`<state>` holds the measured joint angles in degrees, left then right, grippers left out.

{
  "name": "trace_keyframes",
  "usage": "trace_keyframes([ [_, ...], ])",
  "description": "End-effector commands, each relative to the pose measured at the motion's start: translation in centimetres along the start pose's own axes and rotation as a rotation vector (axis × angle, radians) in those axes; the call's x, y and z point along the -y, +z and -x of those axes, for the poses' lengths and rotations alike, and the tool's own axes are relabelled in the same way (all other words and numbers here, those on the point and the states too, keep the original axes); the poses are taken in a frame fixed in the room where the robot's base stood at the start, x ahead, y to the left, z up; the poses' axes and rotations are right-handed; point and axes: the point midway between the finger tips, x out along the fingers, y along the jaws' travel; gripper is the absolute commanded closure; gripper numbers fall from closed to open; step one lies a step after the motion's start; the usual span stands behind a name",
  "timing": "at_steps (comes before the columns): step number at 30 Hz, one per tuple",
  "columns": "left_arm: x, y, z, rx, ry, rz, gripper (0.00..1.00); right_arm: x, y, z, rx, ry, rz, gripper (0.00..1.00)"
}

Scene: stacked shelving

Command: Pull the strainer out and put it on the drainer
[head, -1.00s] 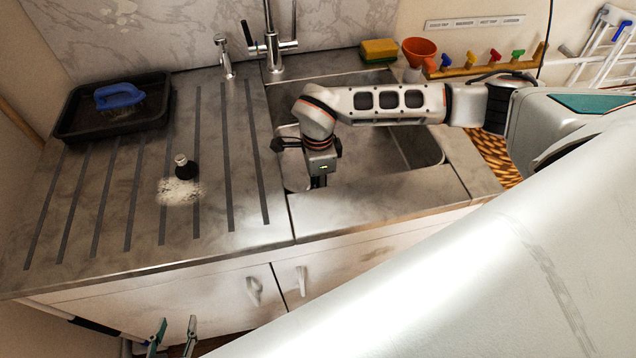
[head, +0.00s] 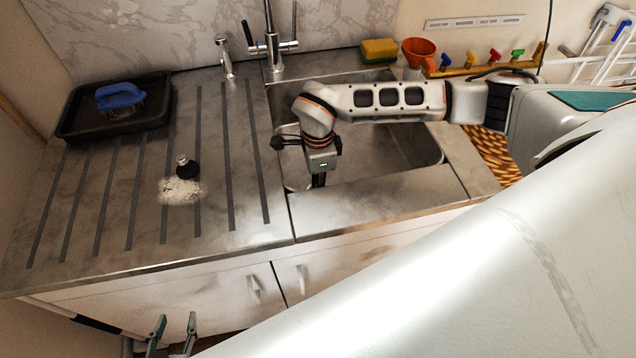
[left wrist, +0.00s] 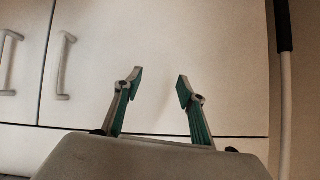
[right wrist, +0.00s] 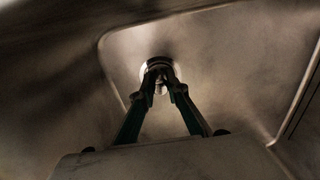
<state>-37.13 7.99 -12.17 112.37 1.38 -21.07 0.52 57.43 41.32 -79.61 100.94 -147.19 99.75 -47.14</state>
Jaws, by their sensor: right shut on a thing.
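The strainer (right wrist: 157,68) shows in the right wrist view as a small metal piece at the round drain in the sink floor. My right gripper (right wrist: 160,80) is shut on it, low in the sink. In the head view my right arm hides the strainer. The drainer (head: 145,215) is the grey metal counter with dark grooves left of the sink (head: 420,160). My left gripper (head: 175,320) hangs in front of the cupboard below the counter. It is open and empty, as the left wrist view (left wrist: 158,88) also shows.
On the drainer are a black tray (head: 75,120) with a blue-handled brush (head: 120,97) and a dark stopper (head: 187,168) beside white powder (head: 180,191). Taps (head: 272,45) stand behind the sink. A sponge (head: 379,50) and orange funnel (head: 418,50) stand at the back. The drainer's front is clear.

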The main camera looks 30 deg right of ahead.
Motion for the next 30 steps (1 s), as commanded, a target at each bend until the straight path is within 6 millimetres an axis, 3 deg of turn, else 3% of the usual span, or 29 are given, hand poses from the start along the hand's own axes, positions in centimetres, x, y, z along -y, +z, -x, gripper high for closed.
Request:
trace_keyframes([
  [30, 0.18, -1.04, 0.51, -0.005, -0.001, -0.001, 0.60, 0.03, 0.00, 1.04, 0.000, -0.001, 0.000, 1.00],
])
